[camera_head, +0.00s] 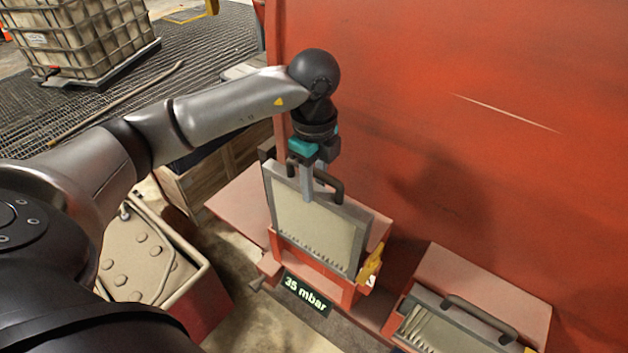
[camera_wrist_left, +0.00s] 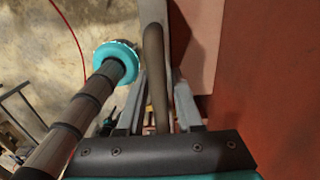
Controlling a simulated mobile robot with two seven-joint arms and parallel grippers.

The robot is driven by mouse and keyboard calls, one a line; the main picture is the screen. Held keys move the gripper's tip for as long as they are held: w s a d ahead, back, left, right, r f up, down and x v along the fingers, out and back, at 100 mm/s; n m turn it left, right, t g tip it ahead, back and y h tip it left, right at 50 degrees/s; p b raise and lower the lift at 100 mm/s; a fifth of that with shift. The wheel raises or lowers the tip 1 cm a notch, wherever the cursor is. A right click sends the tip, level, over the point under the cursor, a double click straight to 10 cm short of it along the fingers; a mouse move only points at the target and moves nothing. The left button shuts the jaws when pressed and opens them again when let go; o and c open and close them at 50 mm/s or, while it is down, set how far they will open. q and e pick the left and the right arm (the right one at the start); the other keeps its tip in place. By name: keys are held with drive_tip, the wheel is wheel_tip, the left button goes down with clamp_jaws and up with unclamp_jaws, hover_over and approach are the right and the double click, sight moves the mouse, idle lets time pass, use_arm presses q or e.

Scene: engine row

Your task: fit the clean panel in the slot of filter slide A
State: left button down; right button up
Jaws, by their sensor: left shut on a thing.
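The panel (camera_head: 315,230) has a grey frame and a pale, clean-looking face with a row of small marks low down. It stands upright, slightly tilted in the picture, at the red slide housing (camera_head: 312,268) above the "35 mbar" display (camera_head: 306,294). Its lower edge meets the housing; how deep it sits in the slot I cannot tell. My left gripper (camera_head: 308,190) is shut on the panel's dark top handle (camera_head: 328,184). In the left wrist view the handle (camera_wrist_left: 155,75) runs between the fingers. No letter A is readable. My right gripper is not in view.
A yellow latch (camera_head: 370,264) sits at the housing's right end. A second slide with a greyish panel (camera_head: 428,328) lies to the right. The red wall (camera_head: 430,120) rises close behind. A tray (camera_head: 140,262) stands at lower left, wooden crates (camera_head: 205,182) behind it.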

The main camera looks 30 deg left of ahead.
sight(314, 223)
use_arm(q)
drive_tip(key=shift+f+b, duration=4.35)
drive_tip(key=shift+f, duration=1.7)
drive_tip(key=shift+c, duration=2.4)
unclamp_jaws()
wheel_tip(314, 223, up, 22)
drive_tip(key=p, duration=1.6)
drive_tip(key=shift+f, duration=0.3)
drive_tip(key=shift+s, duration=0.4)
